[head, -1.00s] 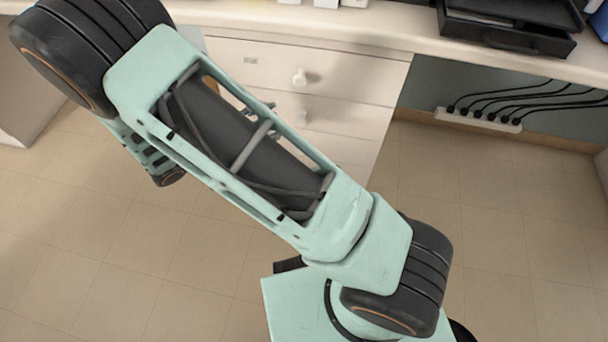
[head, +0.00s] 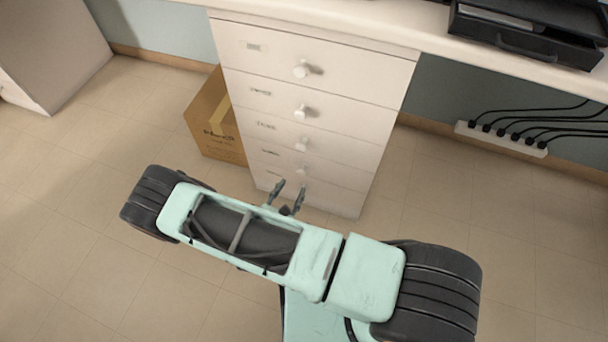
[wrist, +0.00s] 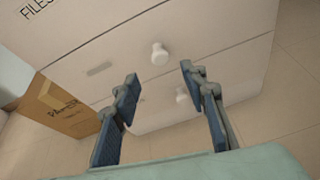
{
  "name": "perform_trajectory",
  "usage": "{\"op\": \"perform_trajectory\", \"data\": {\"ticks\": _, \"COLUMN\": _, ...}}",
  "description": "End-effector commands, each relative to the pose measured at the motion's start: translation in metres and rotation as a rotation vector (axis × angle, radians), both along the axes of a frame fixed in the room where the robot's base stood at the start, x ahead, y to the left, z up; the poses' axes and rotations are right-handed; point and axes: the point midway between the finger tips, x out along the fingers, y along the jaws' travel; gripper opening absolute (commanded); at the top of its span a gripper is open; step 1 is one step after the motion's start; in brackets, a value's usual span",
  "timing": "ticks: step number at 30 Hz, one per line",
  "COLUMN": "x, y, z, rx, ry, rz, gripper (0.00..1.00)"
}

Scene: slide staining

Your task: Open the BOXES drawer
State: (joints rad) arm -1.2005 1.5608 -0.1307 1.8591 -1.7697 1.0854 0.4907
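A white drawer cabinet (head: 335,55) stands under the counter with a stack of drawers, each with a round knob. Their labels are too small to read in the head view, so I cannot tell which one is BOXES. All drawers look closed. My gripper (head: 285,196) is low in front of the bottom drawers. In the wrist view my gripper (wrist: 158,88) is open and empty, its fingers apart. A white knob (wrist: 159,54) shows just beyond and between the fingertips, not touched; a lower knob (wrist: 182,96) is near the right finger. A label at top left reads FILES (wrist: 38,8).
A cardboard box (head: 215,120) stands on the floor against the cabinet's left side. A power strip (head: 500,138) with black cables is on the wall at right. A black tray (head: 525,35) sits on the counter. The floor in front is clear.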

Motion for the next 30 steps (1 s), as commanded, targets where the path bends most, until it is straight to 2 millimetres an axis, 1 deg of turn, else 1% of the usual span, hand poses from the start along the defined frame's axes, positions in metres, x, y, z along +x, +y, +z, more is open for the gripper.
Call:
{"op": "perform_trajectory", "data": {"ticks": 3, "x": 0.020, "y": -0.009, "z": -0.011, "rx": -0.001, "ry": -0.002, "rz": -0.004, "gripper": 0.40}}
{"op": "perform_trajectory", "data": {"ticks": 9, "x": 0.054, "y": -0.020, "z": -0.025, "rx": -0.001, "ry": -0.002, "rz": -0.005, "gripper": 0.40}}
{"op": "perform_trajectory", "data": {"ticks": 15, "x": 0.075, "y": -0.028, "z": -0.034, "rx": 0.000, "ry": -0.001, "rz": -0.005, "gripper": 0.40}}
{"op": "perform_trajectory", "data": {"ticks": 19, "x": 0.081, "y": -0.029, "z": -0.035, "rx": 0.000, "ry": -0.002, "rz": -0.004, "gripper": 0.40}}
{"op": "perform_trajectory", "data": {"ticks": 27, "x": 0.082, "y": -0.029, "z": -0.035, "rx": -0.001, "ry": -0.001, "rz": -0.003, "gripper": 0.40}}
{"op": "perform_trajectory", "data": {"ticks": 30, "x": 0.082, "y": -0.029, "z": -0.035, "rx": 0.000, "ry": -0.002, "rz": -0.004, "gripper": 0.29}}
